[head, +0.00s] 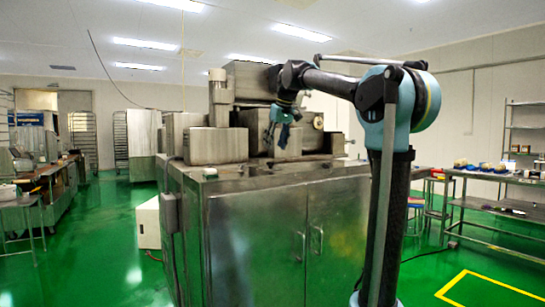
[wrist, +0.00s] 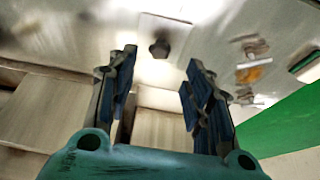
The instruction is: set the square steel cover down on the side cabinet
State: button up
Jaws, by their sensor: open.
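My gripper (head: 277,132) is open, hanging above the top of the steel cabinet (head: 255,240) with two doors. In the wrist view, its two dark fingers (wrist: 160,65) stand apart with nothing between them. A boxy steel cover (head: 215,146) sits on the left of the machine top, to the left of my gripper. Another boxy steel housing (head: 257,122) stands behind my gripper. I cannot tell for certain which is the square cover. Steel box faces (wrist: 155,128) also show below and between the fingers in the wrist view, partly hidden by them.
A motor column (head: 220,100) and a taller steel hopper (head: 250,80) rise behind. In the wrist view, a dark round knob (wrist: 160,48) and an orange label (wrist: 250,75) lie on the steel surface. A table with goods (head: 490,182) stands right.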

jog(key=shift+a+v, duration=0.4)
jog(key=shift+v, duration=1.65)
jog(key=s+d+f+m+h, duration=0.1)
jog(key=s+d+f+m, duration=0.1)
jog(key=s+d+f, duration=0.8)
jog(key=s+d+f+m, duration=0.1)
jog(key=s+d+f, duration=0.55)
jog(key=f, duration=0.65)
jog(key=s+d+f+m, duration=0.1)
jog(key=s+d+f, duration=0.1)
jog(key=s+f, duration=0.8)
jog(key=s+d+f+m+g+h, duration=0.1)
jog(key=s+d+f+m, duration=0.1)
jog(key=s+f, duration=0.8)
notch_tip(320, 180, down, 6)
jog(key=shift+d+f+m, duration=0.15)
jog(key=shift+d+m, duration=0.15)
jog(key=shift+d, duration=0.3)
jog(key=shift+w+f+g, duration=0.2)
jog(key=shift+w+g, duration=0.1)
jog(key=shift+w, duration=0.2)
